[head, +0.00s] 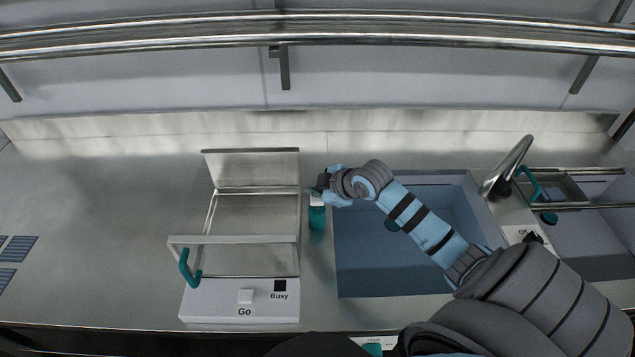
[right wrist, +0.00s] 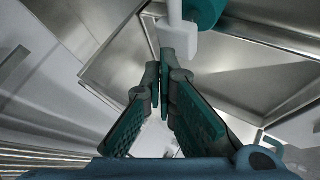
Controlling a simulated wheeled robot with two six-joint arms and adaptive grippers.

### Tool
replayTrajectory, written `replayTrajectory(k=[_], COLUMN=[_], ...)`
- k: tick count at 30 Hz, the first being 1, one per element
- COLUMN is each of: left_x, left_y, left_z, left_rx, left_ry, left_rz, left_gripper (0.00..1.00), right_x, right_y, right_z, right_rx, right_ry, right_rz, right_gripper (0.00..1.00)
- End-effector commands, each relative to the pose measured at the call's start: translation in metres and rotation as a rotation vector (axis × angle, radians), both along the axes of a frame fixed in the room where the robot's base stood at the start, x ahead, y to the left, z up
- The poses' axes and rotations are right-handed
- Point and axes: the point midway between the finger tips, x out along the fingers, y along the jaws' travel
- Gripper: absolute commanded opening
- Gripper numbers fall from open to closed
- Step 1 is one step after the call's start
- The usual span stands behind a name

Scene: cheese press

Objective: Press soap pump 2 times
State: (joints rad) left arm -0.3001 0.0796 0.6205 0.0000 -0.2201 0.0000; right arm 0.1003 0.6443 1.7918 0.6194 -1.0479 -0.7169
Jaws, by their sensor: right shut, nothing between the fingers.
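The soap pump is a teal bottle (head: 317,217) with a white top, standing on the counter between the metal press and the sink. My right gripper (head: 319,188) is at the top of the bottle in the head view and partly hides the pump head. In the right wrist view the white pump head (right wrist: 180,38) and part of the teal bottle (right wrist: 204,12) show at the top. The shut, empty fingertips (right wrist: 160,75) are just below the pump head in that picture; I cannot tell whether they touch it. My left gripper is not in view.
The metal press (head: 254,262) with its lid raised and a teal handle (head: 189,268) stands left of the bottle. The blue sink (head: 365,265) lies right, under my right arm, with a faucet (head: 510,165) beyond. The counter at far left is mostly clear.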

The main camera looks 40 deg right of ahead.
Motion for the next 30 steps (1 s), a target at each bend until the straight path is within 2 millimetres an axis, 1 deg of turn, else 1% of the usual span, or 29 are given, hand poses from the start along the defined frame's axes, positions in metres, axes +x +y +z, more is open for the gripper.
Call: replayTrajectory(k=[30], left_x=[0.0], left_y=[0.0], left_z=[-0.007], left_rx=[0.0], left_ry=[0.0], left_rz=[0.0], left_gripper=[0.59], right_x=[0.0], right_y=[0.0], right_z=[-0.013], right_rx=[0.0], right_ry=[0.001], right_rz=[0.0], right_gripper=[0.0])
